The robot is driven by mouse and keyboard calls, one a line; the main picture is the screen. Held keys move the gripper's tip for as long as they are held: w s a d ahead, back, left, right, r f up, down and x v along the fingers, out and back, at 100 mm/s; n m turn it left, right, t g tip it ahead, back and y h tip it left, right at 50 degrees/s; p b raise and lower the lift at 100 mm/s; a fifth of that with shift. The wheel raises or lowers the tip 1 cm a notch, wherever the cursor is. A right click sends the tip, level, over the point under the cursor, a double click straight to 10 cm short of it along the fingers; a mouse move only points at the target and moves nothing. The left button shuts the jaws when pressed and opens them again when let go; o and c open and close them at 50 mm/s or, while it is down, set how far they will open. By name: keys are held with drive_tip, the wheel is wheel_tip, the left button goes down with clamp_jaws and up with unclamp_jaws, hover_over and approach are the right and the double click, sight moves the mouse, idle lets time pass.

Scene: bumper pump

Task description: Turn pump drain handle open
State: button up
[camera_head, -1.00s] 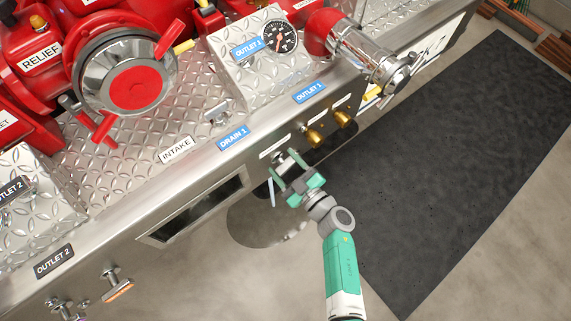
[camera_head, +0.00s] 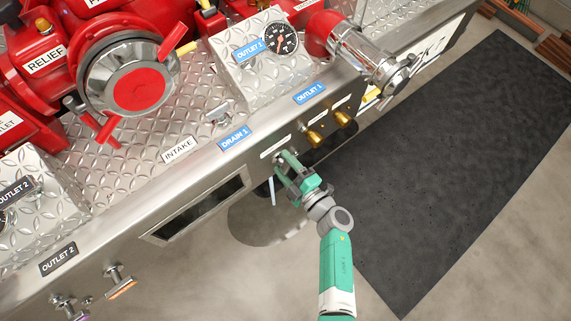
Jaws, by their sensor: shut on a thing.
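The drain handle sits on the panel's front face below the blue "DRAIN 1" label (camera_head: 234,139). Its pale bar (camera_head: 272,191) hangs down just left of my gripper. My gripper (camera_head: 283,163) is at the handle's silver fitting, with its green fingers on either side of it. It is shut on the handle. The fingers hide most of the fitting, so the exact contact is hidden.
Two brass fittings (camera_head: 329,127) stick out just right of my gripper. A dark recessed window (camera_head: 198,209) lies to the left. A similar handle with an orange bar (camera_head: 123,289) is at lower left. A dark mat (camera_head: 450,170) covers the open floor at right.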

sight(288, 170)
drive_tip(key=shift+f+n, duration=0.1)
drive_tip(key=shift+n, duration=2)
drive_tip(key=o, duration=1)
drive_tip(key=p+v, duration=0.3)
drive_tip(key=v, duration=0.3)
drive_tip(key=shift+s+d, duration=0.25)
drive_tip(key=shift+s, duration=0.05)
drive_tip(key=shift+s+d, duration=0.35)
drive_tip(key=shift+s, duration=0.1)
